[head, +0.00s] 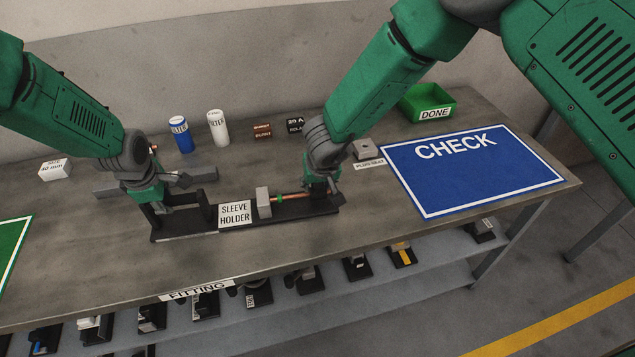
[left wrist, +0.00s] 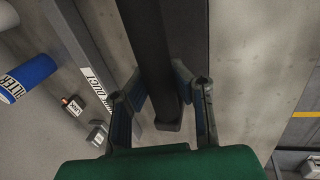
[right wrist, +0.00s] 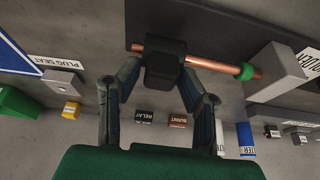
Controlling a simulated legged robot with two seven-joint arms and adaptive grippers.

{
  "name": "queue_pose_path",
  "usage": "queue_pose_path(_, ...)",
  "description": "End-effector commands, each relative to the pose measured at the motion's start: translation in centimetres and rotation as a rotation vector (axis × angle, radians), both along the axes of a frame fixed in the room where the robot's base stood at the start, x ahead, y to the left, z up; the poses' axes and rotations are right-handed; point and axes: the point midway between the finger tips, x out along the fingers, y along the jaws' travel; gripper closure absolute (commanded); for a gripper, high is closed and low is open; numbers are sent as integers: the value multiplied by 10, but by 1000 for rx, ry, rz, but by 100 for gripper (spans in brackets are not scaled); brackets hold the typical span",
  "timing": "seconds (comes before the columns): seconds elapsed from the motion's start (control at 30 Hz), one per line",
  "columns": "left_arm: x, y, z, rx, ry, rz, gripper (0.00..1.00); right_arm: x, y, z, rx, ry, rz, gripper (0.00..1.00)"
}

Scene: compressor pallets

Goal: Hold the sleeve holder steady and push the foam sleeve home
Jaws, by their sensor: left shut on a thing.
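The sleeve holder (head: 190,233), a long black base with a white label, lies along the bench. My left gripper (head: 155,190) is at its left end, shut on a black bar of it, which shows between the fingers in the left wrist view (left wrist: 163,70). A copper tube (right wrist: 208,61) with a green ring (right wrist: 246,71) runs from a grey block (right wrist: 278,72) on the holder. The black foam sleeve (right wrist: 166,64) is around the tube, apart from the ring. My right gripper (right wrist: 162,75) has its fingers on both sides of the sleeve; whether they press on it is unclear.
Behind stand a blue filter (head: 180,135), a white filter (head: 217,128) and small relay boxes (head: 295,125). A plug seat (head: 366,150), a blue CHECK mat (head: 470,175) and a green DONE bin (head: 428,102) are to the right. Bench in front of the holder is clear.

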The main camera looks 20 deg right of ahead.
Motion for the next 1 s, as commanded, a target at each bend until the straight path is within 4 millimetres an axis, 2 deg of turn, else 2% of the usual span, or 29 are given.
queue_pose_path(0.03,-7,-2,-8,0,18,-6,100,0,1,0,2,0,1,96)
queue_pose_path(0.07,-7,-2,-8,0,18,-6,100,0,1,0,2,0,1,100)
queue_pose_path(0.23,-7,-3,-8,0,18,-6,100,1,7,0,2,-1,2,100)
queue_pose_path(0.5,-7,-3,-8,-1,19,-6,100,5,62,-1,6,-2,3,100)
queue_pose_path(0.6,-8,-4,-8,-1,19,-6,100,6,73,0,5,-1,2,100)
queue_pose_path(0.93,-8,-5,-8,-1,20,-8,100,6,79,1,12,-2,5,100)
queue_pose_path(0.97,-8,-5,-8,-1,20,-8,100,6,80,1,12,-2,5,55)
queue_pose_path(1.0,-8,-5,-8,-1,21,-8,100,6,80,1,11,-3,6,53)
